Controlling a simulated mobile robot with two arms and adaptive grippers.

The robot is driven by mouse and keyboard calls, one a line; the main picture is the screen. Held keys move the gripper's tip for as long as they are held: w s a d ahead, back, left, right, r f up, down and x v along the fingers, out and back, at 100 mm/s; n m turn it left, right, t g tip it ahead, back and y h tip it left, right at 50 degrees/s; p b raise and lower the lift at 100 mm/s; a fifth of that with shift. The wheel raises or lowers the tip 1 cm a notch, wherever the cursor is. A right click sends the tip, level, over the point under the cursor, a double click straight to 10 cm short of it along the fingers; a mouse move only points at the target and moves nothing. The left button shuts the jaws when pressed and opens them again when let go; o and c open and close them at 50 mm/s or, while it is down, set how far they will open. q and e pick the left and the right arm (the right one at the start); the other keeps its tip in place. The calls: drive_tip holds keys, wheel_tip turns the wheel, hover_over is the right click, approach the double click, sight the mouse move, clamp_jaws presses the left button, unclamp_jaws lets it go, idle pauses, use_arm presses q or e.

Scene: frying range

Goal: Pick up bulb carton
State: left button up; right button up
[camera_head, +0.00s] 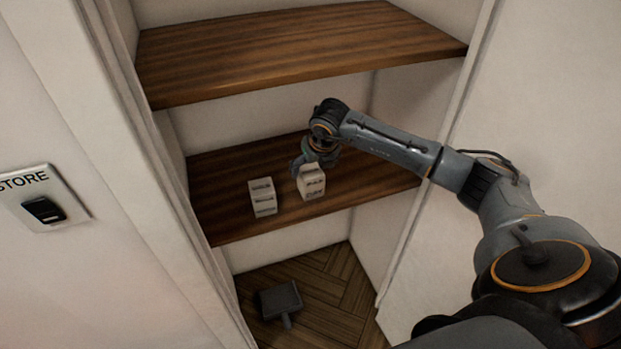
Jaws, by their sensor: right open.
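Two small pale cartons stand on the middle wooden shelf; their print is too small to read, so I cannot tell which is the bulb carton. The left carton (263,198) stands free. The right carton (312,184) is under my right gripper (308,165), which reaches down from behind and above it. My right gripper is open at the top of the right carton. I cannot tell whether its fingers touch the carton, as they are small and dark here. My left gripper is not in view.
An upper wooden shelf (300,45) is above my right arm. The middle shelf (225,215) has free room around the cartons. A grey dustpan-like object (280,300) lies on the floor below. A switch plate marked STORE (65,185) is on the left wall.

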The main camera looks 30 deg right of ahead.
sight(311, 171)
drive_tip(key=shift+w+f+p, duration=0.2)
drive_tip(key=shift+f+p, duration=0.15)
drive_tip(key=p+x, duration=0.1)
drive_tip(key=x, duration=0.3)
drive_tip(key=shift+w+d+p, duration=0.2)
drive_tip(key=shift+w+p, duration=0.05)
drive_tip(key=shift+p, duration=0.15)
drive_tip(key=shift+w+f, duration=0.1)
drive_tip(key=shift+f, duration=0.15)
drive_tip(key=c, duration=1.2)
drive_tip(key=shift+r, duration=0.1)
drive_tip(key=shift+c, duration=0.2)
